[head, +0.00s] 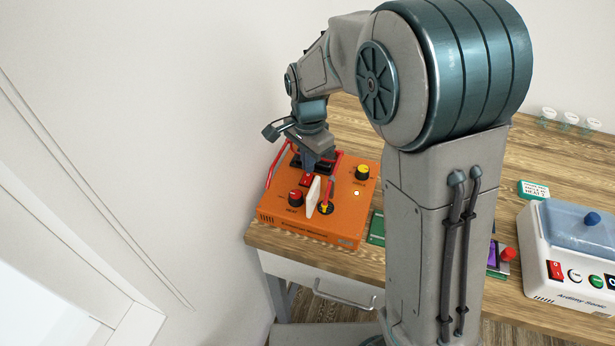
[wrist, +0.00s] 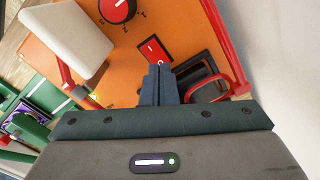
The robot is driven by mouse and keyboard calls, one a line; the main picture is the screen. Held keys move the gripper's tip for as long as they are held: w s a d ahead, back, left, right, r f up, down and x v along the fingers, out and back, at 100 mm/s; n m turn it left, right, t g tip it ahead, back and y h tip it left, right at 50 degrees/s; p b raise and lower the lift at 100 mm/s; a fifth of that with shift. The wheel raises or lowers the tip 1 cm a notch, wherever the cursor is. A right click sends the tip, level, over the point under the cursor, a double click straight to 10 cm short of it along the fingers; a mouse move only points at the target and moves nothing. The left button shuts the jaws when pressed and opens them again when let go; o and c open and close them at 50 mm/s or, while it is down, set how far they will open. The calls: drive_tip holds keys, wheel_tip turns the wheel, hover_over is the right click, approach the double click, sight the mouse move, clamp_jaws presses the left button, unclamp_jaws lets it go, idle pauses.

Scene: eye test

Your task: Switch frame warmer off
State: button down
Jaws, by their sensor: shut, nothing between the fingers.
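The orange box (head: 335,226), apparently the frame warmer, sits on the wooden bench near its left end. Its label is too small to read. A red rocker switch (wrist: 152,48) with a white mark is on its top; it also shows in the head view (head: 306,179). My gripper (wrist: 158,70) is shut and empty, pointing down over the box. Its fingertips are right beside the near edge of the switch; I cannot tell if they touch. In the head view my gripper (head: 310,164) partly hides that area. A small light (head: 356,192) on the box looks lit.
Red handles (wrist: 240,75) flank the top. A white device with a blue lid (head: 575,228) is at the right. Wall lies close on the left.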

sight(310, 176)
drive_tip(key=shift+f+b, duration=0.7)
drive_tip(key=shift+f, duration=0.3)
idle(0.6)
drive_tip(key=shift+r, duration=0.1)
wheel_tip(310, 176, up, 7)
drive_tip(key=p, duration=0.5)
drive_tip(key=shift+p, duration=0.3)
idle(0.3)
drive_tip(key=s+d+r+n+t, duration=0.1)
drive_tip(key=s+d+r+n, duration=0.2)
drive_tip(key=s+d+n, duration=0.2)
drive_tip(key=s+d+r+n+t, duration=0.2)
drive_tip(key=s+d+r+n, duration=0.2)
drive_tip(key=s+d, duration=0.5)
drive_tip(key=s+n, duration=0.1)
drive_tip(key=s, duration=0.4)
drive_tip(key=shift+r, duration=0.3)
